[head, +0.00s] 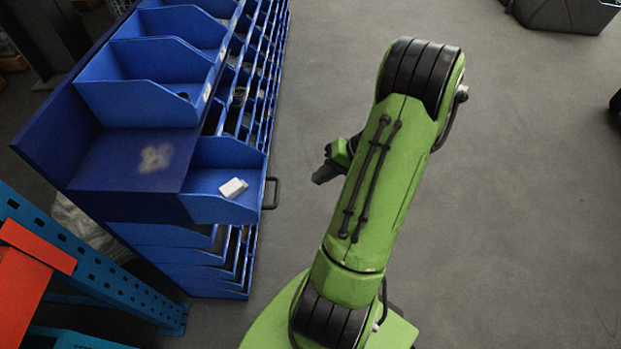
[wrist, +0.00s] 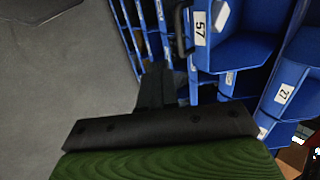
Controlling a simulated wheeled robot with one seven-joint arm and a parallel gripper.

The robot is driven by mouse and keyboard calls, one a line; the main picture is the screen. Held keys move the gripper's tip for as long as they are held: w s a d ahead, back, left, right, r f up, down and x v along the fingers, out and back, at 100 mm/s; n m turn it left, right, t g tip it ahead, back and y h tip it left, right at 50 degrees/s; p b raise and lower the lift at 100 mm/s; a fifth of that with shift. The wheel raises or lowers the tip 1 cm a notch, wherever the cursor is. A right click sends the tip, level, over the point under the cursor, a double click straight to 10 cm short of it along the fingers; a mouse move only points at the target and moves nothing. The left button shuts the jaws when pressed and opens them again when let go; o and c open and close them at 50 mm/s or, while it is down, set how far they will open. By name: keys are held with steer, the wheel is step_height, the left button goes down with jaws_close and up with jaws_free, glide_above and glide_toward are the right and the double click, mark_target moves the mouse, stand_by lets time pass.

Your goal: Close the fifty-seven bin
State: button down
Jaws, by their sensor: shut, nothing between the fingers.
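The fifty-seven bin (head: 225,208) is a blue drawer that sticks out from the front of the blue rack in the head view, with a dark handle (head: 271,193) on its front. A white box (head: 233,188) lies inside it. In the wrist view the bin (wrist: 240,52) shows its "57" label (wrist: 200,28) and its dark handle (wrist: 181,30). My gripper (head: 320,178) is to the right of the handle, apart from it in the head view. In the wrist view my gripper (wrist: 168,78) is shut and empty, below the handle in the picture.
The blue rack (head: 60,140) holds several other bins, with open-topped ones (head: 150,85) on its upper shelf. A bin labelled "27" or similar (wrist: 284,93) is beside bin 57 in the wrist view. An orange and blue frame (head: 85,255) stands lower left. Grey floor (head: 520,200) is clear to the right.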

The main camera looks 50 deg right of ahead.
steer(key=w+a+r+b+x, duration=0.1)
steer(key=b+x, duration=0.1)
steer(key=x, duration=0.8)
steer(key=shift+w+r+b, duration=0.15)
steer(key=shift+r+b, duration=0.1)
steer(key=shift+b, duration=0.1)
steer(key=shift+w+a, duration=0.1)
